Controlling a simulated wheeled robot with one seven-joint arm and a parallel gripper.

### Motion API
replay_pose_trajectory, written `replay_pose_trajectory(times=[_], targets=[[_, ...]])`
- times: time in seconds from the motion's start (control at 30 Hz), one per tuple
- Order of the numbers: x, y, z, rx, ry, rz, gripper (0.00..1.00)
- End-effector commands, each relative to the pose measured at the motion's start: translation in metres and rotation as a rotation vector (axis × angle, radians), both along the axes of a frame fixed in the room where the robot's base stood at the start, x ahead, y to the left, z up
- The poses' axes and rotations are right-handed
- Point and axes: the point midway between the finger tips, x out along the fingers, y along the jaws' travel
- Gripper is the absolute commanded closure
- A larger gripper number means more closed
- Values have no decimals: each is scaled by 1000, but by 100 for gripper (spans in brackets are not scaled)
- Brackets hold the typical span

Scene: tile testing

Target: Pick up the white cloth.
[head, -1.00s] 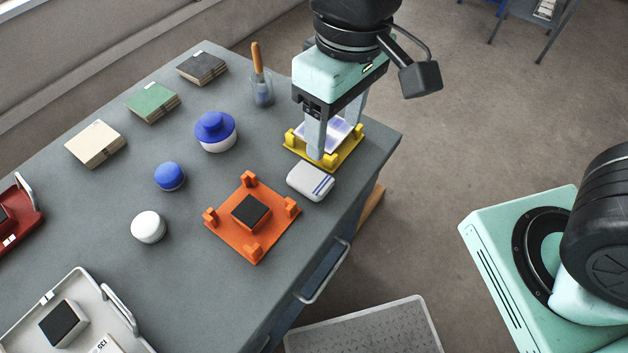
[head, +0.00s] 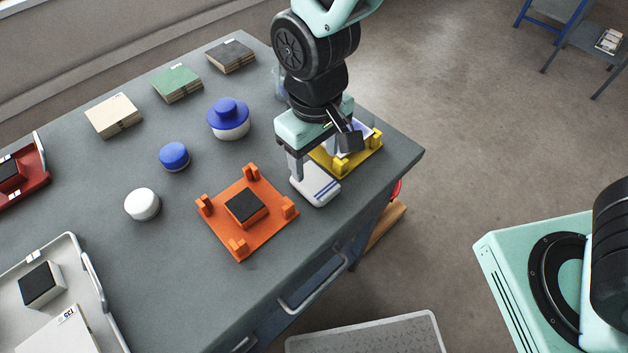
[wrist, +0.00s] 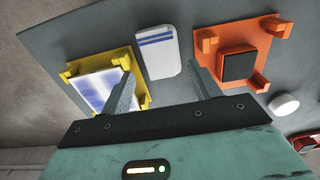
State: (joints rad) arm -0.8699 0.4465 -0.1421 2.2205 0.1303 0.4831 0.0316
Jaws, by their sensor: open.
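The white cloth (head: 318,190) is a folded pad with blue stripes. It lies on the grey table between the orange fixture and the yellow fixture. In the wrist view the cloth (wrist: 157,54) lies beyond the fingertips, between their lines. My gripper (head: 313,172) is over the cloth in the head view, pointing down, and partly covers its far end. In the wrist view my gripper (wrist: 160,75) has its two fingers wide apart with nothing between them. I cannot tell the exact height of the fingertips above the cloth.
The orange fixture (head: 222,222) with a dark-topped block stands close left of the cloth. The yellow fixture (head: 366,162) with a glossy tile is close on the right. Blue-lidded jar (head: 229,118), blue lid (head: 174,156) and white lid (head: 142,204) stand farther left. The table's front edge is near.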

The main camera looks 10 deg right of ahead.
Motion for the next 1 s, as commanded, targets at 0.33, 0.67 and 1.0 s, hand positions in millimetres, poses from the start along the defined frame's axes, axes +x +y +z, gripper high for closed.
replay_pose_trajectory(times=[0.33, 0.67, 1.0], targets=[[0, 1, -29, -2, 2, 0, 38], [1, 2, -67, 0, 1, 0, 38], [1, 2, -68, 1, 0, 0, 66]])
